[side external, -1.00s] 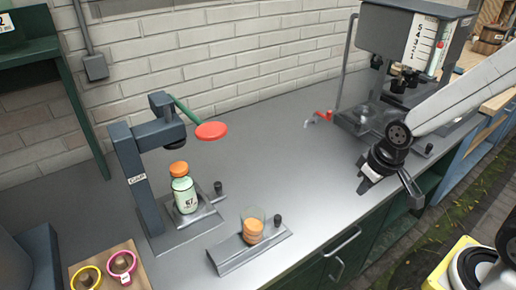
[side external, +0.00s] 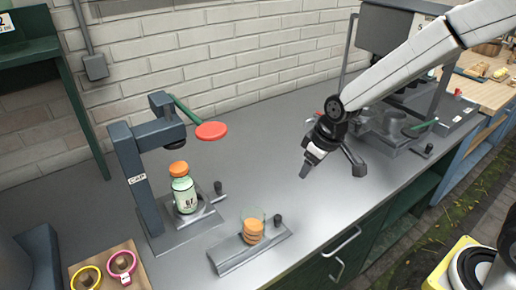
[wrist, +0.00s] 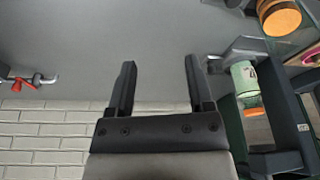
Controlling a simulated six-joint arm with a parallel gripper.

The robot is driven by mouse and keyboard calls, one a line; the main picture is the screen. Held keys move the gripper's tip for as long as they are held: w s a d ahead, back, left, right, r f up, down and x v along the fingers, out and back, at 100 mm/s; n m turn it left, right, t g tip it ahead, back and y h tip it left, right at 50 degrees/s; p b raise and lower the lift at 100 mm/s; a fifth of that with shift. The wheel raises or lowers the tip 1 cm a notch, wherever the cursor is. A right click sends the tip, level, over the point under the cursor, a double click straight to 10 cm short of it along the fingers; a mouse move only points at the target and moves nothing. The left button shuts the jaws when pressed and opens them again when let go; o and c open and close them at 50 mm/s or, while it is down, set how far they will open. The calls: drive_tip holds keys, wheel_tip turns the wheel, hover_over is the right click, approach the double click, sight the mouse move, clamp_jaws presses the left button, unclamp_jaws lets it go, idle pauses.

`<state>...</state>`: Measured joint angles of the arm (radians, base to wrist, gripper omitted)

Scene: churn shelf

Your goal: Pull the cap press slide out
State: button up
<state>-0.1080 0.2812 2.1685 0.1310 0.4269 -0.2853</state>
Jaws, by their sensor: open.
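The cap press (side external: 150,185) is a dark frame marked CAP at the left, with a green lever ending in a red disc (side external: 211,131). On its base a white and green bottle (side external: 184,193) with an orange cap stands upright on the grey slide (side external: 207,209). A small dark knob (side external: 218,188) rises from the slide's right end. My gripper (side external: 331,168) is open and empty above the counter, well to the right of the knob. In the wrist view my gripper's fingers (wrist: 160,75) are apart with bare counter between them, and the bottle (wrist: 243,82) shows at right.
A cap holder (side external: 235,256) with stacked orange caps (side external: 253,231) and its own dark knob (side external: 277,219) sits in front of the press. A filling machine (side external: 378,45) stands at the back right, partly hidden by my arm. The middle counter (side external: 285,130) is clear.

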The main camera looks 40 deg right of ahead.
drive_tip(key=w+a+f+n+y, duration=0.1)
drive_tip(key=w+a+n, duration=0.2)
drive_tip(key=w+a, duration=0.5)
drive_tip(key=n+y, duration=0.1)
drive_tip(key=n, duration=0.2)
approach(218, 184)
drive_tip(key=shift+x, duration=0.8)
drive_tip(key=shift+f, duration=0.1)
drive_tip(key=shift+x, duration=3.75)
clamp_jaws()
